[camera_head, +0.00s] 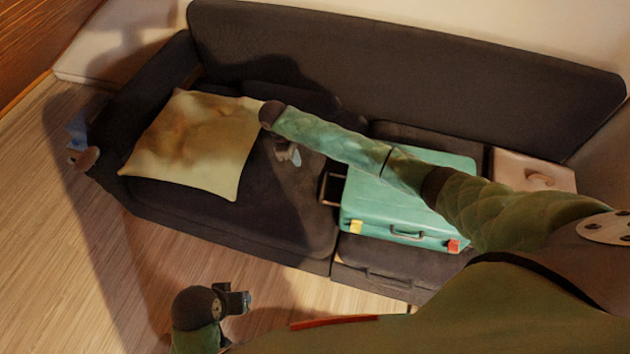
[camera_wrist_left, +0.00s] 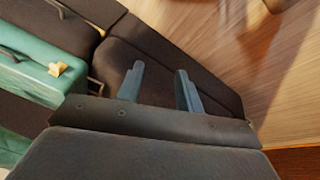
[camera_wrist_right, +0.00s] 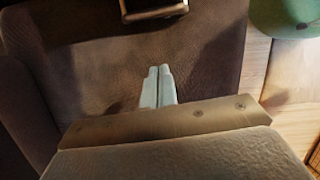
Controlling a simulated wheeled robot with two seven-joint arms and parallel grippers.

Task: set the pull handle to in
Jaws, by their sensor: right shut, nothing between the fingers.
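A teal suitcase (camera_head: 400,200) lies flat on the dark sofa. Its pull handle (camera_head: 333,188), a dark frame, sticks out from the suitcase's left side, over the seat. The same frame shows at the top edge of the right wrist view (camera_wrist_right: 155,10). My right gripper (camera_head: 290,154) is shut and empty over the seat, left of the pull handle and apart from it. Its pale fingers (camera_wrist_right: 158,86) are together and point towards the handle. My left gripper (camera_head: 242,300) is in front of the sofa, with its blue fingers (camera_wrist_left: 160,88) apart and empty.
My right arm crosses over the suitcase and hides part of it. A yellowish pillow (camera_head: 195,145) lies on the left part of the sofa (camera_head: 290,215). A pale box-like item (camera_head: 535,172) stands right of the suitcase. The wooden floor (camera_head: 80,280) at the front left is clear.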

